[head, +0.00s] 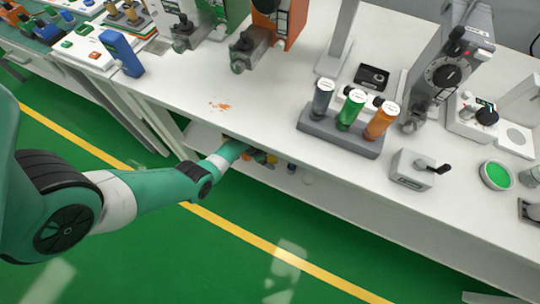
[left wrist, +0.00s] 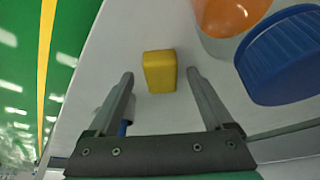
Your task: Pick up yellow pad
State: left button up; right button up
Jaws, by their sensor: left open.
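The yellow pad (left wrist: 159,71) is a small block with rounded edges. It lies on a white surface in the left wrist view, just ahead of my left gripper (left wrist: 160,77). The gripper is open and empty, with one finger on each side of the line to the pad. The pad looks apart from both fingers, but I cannot tell the exact depth. In the head view my left arm reaches under the worktop, and its gripper (head: 254,154) is partly hidden by the table edge. My right gripper is not in view.
In the left wrist view, an orange container (left wrist: 228,17) and a large blue cap (left wrist: 285,55) stand close on the right. A blue item shows behind the left finger. The worktop (head: 200,90) overhangs the lower shelf (head: 330,190) in the head view.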

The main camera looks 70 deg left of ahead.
aim_at(274, 157)
pick_arm(q)
jog(key=shift+w+f, duration=0.1)
jog(key=shift+f, duration=0.25)
jog(key=shift+w+r, duration=0.1)
jog(key=shift+r, duration=0.05)
grip_shut()
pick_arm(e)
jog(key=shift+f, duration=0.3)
pick_arm(q)
jog(key=shift+r, duration=0.1)
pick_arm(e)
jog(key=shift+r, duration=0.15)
pick_arm(q)
notch_tip(274, 157, up, 2)
jog(key=shift+p, duration=1.2)
notch_tip(274, 157, up, 2)
jog(key=shift+r+p, duration=0.1)
jog(key=shift+p, duration=1)
jog(key=s+d+p, duration=0.6)
jog(key=s+d, duration=0.6)
jog(key=s, duration=0.1)
jog(key=shift+s+f+p, duration=0.2)
jog(key=shift+f+p, duration=0.2)
jog(key=shift+f, duration=0.05)
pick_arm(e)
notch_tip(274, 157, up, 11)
